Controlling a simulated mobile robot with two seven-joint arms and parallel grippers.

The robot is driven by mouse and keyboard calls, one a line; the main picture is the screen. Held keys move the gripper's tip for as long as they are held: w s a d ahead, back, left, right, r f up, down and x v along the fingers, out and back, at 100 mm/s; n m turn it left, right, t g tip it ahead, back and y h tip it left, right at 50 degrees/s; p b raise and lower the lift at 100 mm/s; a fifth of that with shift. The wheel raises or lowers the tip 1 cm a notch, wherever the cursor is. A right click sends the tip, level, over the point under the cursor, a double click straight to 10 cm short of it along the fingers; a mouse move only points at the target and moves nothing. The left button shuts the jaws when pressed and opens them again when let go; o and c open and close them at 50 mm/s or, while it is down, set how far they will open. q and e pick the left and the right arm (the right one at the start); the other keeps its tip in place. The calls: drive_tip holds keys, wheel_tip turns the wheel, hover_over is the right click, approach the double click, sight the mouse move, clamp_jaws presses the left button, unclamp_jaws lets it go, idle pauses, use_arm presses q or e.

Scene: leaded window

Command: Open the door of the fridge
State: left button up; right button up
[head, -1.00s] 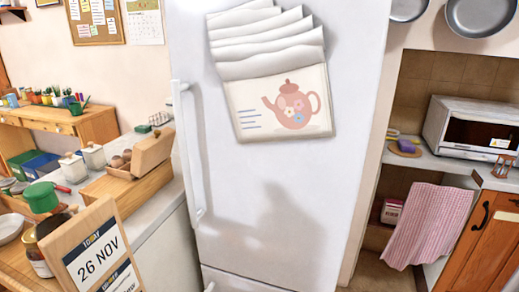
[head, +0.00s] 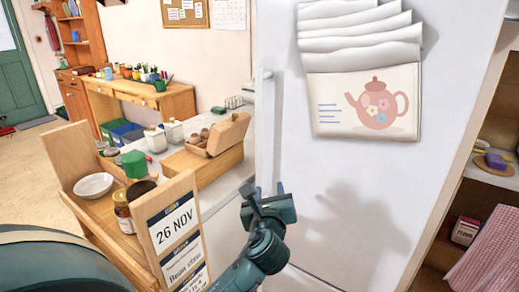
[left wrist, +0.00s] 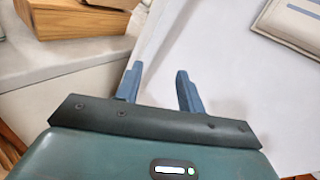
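The white fridge door (head: 330,190) fills the right half of the head view and looks closed. Its vertical white handle (head: 265,120) runs along the left edge of the door, and its lower end is hidden behind my left gripper. My left gripper (head: 269,189) is in front of the lower handle area, with its fingers pointing toward the door. In the left wrist view its two blue fingers (left wrist: 158,83) stand apart with nothing between them, over the white door surface (left wrist: 235,75). I cannot tell whether they touch the door. My right gripper is not in view.
A wooden caddy with a date card (head: 177,222), jars and a bowl (head: 93,185) stands left of my gripper. An egg box (head: 222,135) sits on a wooden box on the counter beside the fridge. A teapot calendar (head: 365,105) hangs on the door. A pink cloth (head: 488,250) hangs at right.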

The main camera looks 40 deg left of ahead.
sight(259, 147)
use_arm(q)
wheel_tip(259, 147, up, 5)
drive_tip(key=a+m+y, duration=0.2)
drive_tip(key=p+x, duration=0.1)
drive_tip(key=x, duration=1.2)
drive_tip(key=shift+w+a, duration=0.1)
drive_tip(key=shift+a, duration=0.05)
clamp_jaws()
